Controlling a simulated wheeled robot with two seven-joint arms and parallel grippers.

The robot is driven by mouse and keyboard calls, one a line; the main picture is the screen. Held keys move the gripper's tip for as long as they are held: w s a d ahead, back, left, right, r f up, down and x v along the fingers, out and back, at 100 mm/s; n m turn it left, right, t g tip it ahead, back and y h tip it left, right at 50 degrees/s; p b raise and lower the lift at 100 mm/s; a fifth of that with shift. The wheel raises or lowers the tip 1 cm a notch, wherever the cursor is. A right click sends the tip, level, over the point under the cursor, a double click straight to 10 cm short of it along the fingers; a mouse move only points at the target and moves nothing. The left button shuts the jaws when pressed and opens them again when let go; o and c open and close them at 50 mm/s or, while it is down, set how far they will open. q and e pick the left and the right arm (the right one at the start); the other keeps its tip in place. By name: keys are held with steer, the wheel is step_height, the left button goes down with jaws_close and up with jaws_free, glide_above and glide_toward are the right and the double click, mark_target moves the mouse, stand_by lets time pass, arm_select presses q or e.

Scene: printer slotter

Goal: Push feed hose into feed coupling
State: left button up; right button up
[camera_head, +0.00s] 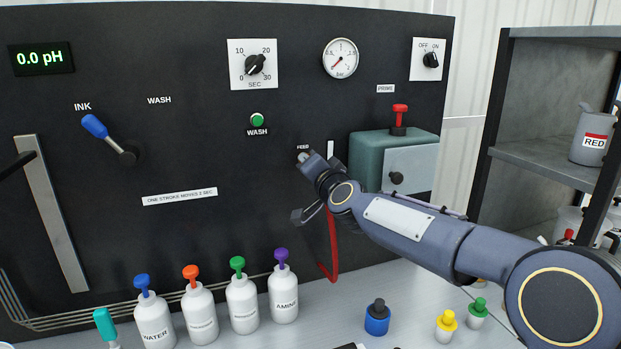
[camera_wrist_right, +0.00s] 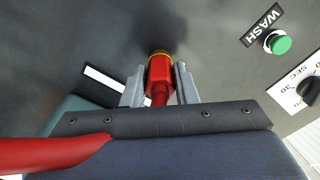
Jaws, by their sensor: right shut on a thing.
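The red feed hose (camera_head: 330,250) hangs in a loop below my right gripper (camera_head: 305,160) in the head view. In the right wrist view my right gripper (camera_wrist_right: 160,85) is shut on the hose's red end piece (camera_wrist_right: 159,78), one finger on each side. A yellow ring (camera_wrist_right: 159,54) shows at the front of the end piece, close to the dark panel. I cannot tell whether this ring belongs to the feed coupling or the hose, or how deep the end sits. In the head view the gripper is at the FEED label (camera_head: 302,147) and hides the coupling. My left gripper is not in view.
The black panel (camera_head: 230,175) carries a blue-handled ink lever (camera_head: 95,127), a green wash button (camera_head: 257,120) and dials. A teal box (camera_head: 365,150) with a red knob is right of the gripper. Several white bottles (camera_head: 243,305) stand below; a shelf (camera_head: 550,160) is at right.

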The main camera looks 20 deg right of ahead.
steer(key=o, duration=0.5)
steer(key=shift+m+b, duration=0.3)
steer(key=shift+m, duration=0.6)
steer(key=o, duration=0.6)
steer(key=shift+s, duration=0.1)
steer(key=s, duration=0.8)
steer(key=s+a+f+n+g+y, duration=0.1)
steer(key=s+a+f+n+g, duration=0.1)
steer(key=s+f, duration=0.6)
steer(key=s+a+f+n+g+y, duration=0.2)
steer(key=s+f+n+g, duration=0.3)
steer(key=s+f, duration=0.4)
steer(key=s+a+f+n+g+y, duration=0.1)
steer(key=s+a+f+n+g, duration=0.2)
steer(key=s+f, duration=0.5)
steer(key=shift+s+a+f+n+g+y+p, duration=0.15)
steer(key=shift+s+a+g, duration=0.2)
steer(key=shift+s, duration=0.9)
steer(key=shift+s+a+n+g+y+p, duration=0.1)
steer(key=shift+s+g, duration=0.35)
steer(key=shift+s, duration=0.8)
steer(key=shift+s+a+f+n+g+y+p, duration=0.15)
steer(key=shift+s+a+g, duration=0.2)
steer(key=shift+s, duration=0.9)
